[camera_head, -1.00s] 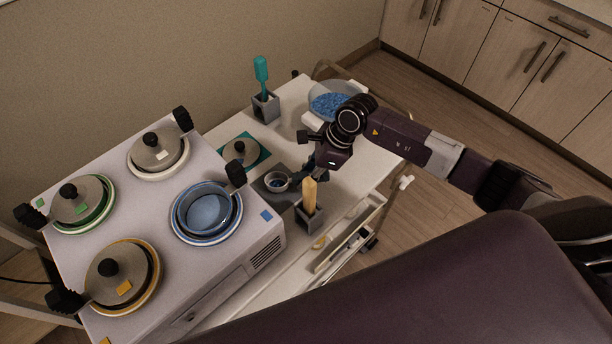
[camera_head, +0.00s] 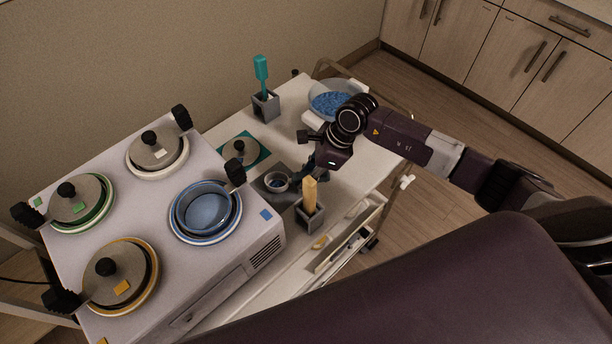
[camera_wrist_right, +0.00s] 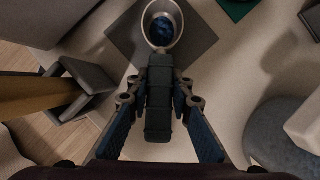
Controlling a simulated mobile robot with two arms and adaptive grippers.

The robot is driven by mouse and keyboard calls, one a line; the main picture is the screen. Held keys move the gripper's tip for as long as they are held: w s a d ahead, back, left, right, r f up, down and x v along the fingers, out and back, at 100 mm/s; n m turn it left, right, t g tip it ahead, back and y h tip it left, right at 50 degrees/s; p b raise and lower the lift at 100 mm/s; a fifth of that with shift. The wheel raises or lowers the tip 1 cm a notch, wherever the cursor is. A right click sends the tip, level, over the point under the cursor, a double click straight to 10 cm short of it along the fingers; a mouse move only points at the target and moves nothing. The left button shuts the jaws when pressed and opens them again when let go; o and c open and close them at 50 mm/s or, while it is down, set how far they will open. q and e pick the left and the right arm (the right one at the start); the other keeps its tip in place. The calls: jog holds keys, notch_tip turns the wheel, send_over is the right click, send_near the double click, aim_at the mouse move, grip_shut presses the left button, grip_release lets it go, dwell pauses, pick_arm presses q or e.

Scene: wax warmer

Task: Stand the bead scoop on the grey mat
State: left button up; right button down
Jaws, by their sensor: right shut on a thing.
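The bead scoop is a small pale cup (camera_head: 276,183) with blue beads in it and a dark handle (camera_wrist_right: 158,105). My right gripper (camera_head: 311,174) is shut on the handle, and in the right wrist view its fingers (camera_wrist_right: 160,100) lie on either side of it. The cup looks upright and is over the grey mat (camera_head: 262,186), which also shows in the right wrist view (camera_wrist_right: 196,42). I cannot tell whether the cup's base touches the mat. My left gripper is not in view.
A grey holder (camera_head: 310,218) with a wooden stick stands close in front of the gripper. A holder with a teal spatula (camera_head: 261,75) and a bowl of blue beads (camera_head: 332,102) stand behind. A lid (camera_head: 241,150) on a teal mat and the warmer (camera_head: 160,250) are left.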

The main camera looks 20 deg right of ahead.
jog(key=shift+f+b, duration=0.35)
dwell(0.4)
jog(key=c, duration=1.7)
grip_release()
jog(key=shift+o, duration=0.2)
jog(key=shift+r, duration=0.1)
jog(key=shift+p+v, duration=2.2)
jog(key=shift+v, duration=1.7)
jog(key=shift+d, duration=0.1)
jog(key=shift+r, duration=0.15)
jog(key=v, duration=1.1)
jog(key=shift+r, duration=0.3)
